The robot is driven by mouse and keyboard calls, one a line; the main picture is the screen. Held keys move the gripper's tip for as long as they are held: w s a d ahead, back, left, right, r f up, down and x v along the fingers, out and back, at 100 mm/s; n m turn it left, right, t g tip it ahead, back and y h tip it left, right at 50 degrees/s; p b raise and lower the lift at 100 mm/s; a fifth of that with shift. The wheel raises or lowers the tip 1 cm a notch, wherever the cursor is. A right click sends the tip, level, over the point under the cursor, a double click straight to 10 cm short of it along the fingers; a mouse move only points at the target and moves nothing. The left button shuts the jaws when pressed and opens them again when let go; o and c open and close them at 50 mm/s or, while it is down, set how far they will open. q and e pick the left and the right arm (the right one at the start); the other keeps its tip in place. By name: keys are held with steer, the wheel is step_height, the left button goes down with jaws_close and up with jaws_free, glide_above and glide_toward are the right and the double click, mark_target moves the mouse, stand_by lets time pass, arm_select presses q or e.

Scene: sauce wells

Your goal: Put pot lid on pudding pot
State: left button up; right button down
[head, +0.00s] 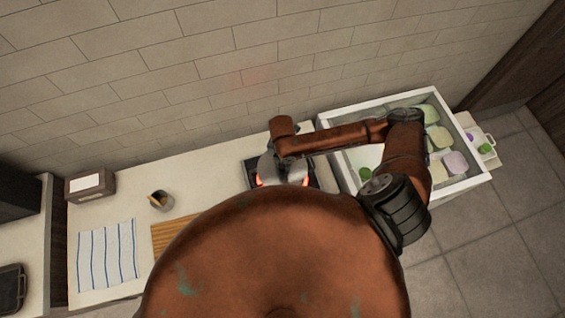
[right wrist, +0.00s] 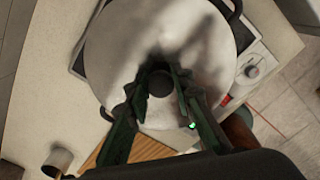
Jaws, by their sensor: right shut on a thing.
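The pot lid (right wrist: 115,50) is a wide, pale grey disc with a dark round knob, filling the upper middle of the right wrist view. My right gripper (right wrist: 159,78) is shut on the lid's knob, with a finger on each side. Dark handles, apparently the pudding pot's (right wrist: 237,10), stick out past the lid's edge. The rest of the pot is hidden under the lid, and I cannot tell whether the lid touches its rim. In the head view the grey lid (head: 268,165) shows beneath my right wrist, over the glowing burner. My left gripper is not in view.
The stove (head: 251,172) has a white panel with a dial (right wrist: 253,70). A white-rimmed bin (head: 471,122) with several coloured items stands at the right. A wooden board (head: 172,234), small cup (head: 160,201), striped cloth (head: 106,255) and box (head: 91,186) lie left. A wall stands behind.

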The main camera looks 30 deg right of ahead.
steer(key=shift+f, duration=0.3)
stand_by(0.7)
steer(key=c, duration=1.6)
jaws_free()
steer(key=shift+r, duration=0.1)
step_height(320, 180, up, 12)
